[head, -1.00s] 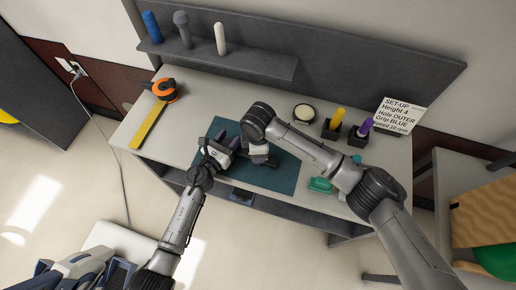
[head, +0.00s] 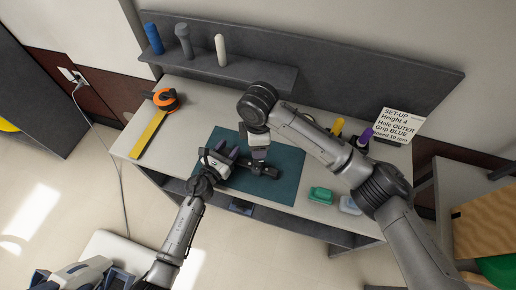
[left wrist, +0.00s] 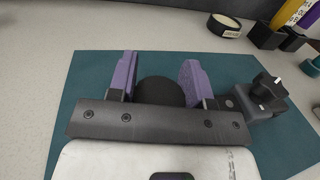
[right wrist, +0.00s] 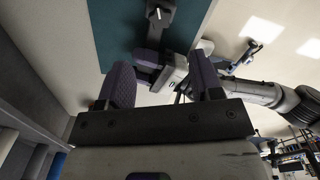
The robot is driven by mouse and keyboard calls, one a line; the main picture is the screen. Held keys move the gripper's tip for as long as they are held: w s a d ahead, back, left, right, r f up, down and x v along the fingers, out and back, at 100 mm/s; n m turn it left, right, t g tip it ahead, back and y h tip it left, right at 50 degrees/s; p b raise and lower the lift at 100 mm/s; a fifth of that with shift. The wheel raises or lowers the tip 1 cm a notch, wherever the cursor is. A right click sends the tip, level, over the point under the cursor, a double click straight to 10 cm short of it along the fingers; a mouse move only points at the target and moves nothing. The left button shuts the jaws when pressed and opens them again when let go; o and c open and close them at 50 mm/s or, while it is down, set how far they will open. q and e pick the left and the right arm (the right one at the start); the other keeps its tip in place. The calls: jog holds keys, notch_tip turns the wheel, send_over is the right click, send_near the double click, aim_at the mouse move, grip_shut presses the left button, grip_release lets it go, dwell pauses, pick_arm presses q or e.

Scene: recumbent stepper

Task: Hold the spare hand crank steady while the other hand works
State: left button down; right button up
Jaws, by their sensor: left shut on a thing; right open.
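The spare hand crank (head: 262,169) is dark and lies low over the teal mat, its free end pointing right. My left gripper (head: 226,152) is shut on the crank's other end. In the left wrist view, a round black part (left wrist: 160,92) sits between the purple pads, and the crank's arm with a star-shaped knob (left wrist: 266,90) sticks out to the right. My right gripper (head: 258,148) is above the crank, and its arm hides part of the scene. In the right wrist view its jaws (right wrist: 162,85) are open and empty, with the crank (right wrist: 155,25) beyond them.
The teal mat (head: 285,180) lies on the pale bench. Green (head: 320,195) and pale blue (head: 350,205) boxes stand at right. An orange-and-yellow tool (head: 155,122) lies at left. Blue, grey and white grips stand on the back shelf (head: 225,72). A set-up card (head: 400,125) stands at back right.

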jog(key=shift+r, duration=0.75)
pick_arm(q)
jog(key=shift+c, duration=2.4)
grip_release()
jog(key=shift+s+a, duration=0.1)
